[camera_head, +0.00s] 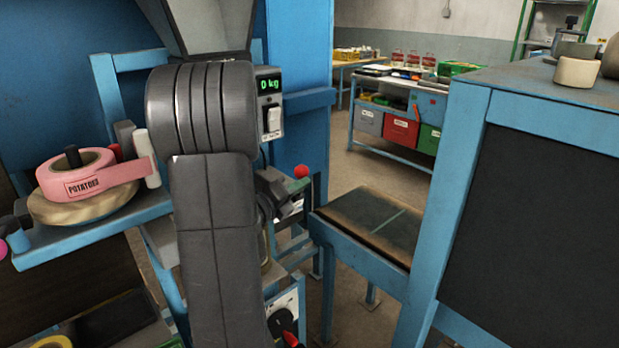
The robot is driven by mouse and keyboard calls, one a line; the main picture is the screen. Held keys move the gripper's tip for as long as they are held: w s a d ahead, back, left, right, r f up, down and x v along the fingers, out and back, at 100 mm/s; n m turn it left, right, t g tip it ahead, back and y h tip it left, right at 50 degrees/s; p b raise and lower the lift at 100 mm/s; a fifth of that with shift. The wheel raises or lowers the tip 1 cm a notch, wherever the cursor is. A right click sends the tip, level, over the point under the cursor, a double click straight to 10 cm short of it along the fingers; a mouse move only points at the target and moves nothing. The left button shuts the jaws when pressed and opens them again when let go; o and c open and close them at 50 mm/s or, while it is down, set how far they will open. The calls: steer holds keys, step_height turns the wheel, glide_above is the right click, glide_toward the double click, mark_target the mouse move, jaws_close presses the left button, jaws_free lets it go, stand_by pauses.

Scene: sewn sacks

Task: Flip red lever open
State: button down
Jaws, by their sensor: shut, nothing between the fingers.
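A red ball knob (302,171) shows just right of my arm, below the scale display. A second red handle (290,339) sits at the bottom edge, by a black round dial on a pale panel, and is cut off by the frame. I cannot tell which of the two is the lever named. My gripper (284,191) is mostly hidden behind my arm; its dark end shows close to the ball knob. It is shut and empty. I cannot tell whether it touches the knob.
A scale display (269,84) reads 0 kg. A pink label roll (75,174) marked POTATOES lies on a blue shelf at left. A blue-framed table (370,222) and a large dark-panelled blue stand (545,205) are at right. Open floor lies behind.

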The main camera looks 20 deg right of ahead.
steer(key=n+p, duration=0.1)
steer(key=w+r+n+p, duration=0.1)
steer(key=shift+w+a+n+p, duration=0.2)
steer(key=shift+a+n+p, duration=0.1)
steer(key=shift+a+p, duration=0.05)
steer(key=shift+w+a+n+p, duration=0.1)
steer(key=shift+w+n+p, duration=0.1)
steer(key=shift+n+p, duration=0.15)
steer(key=shift+f, duration=0.1)
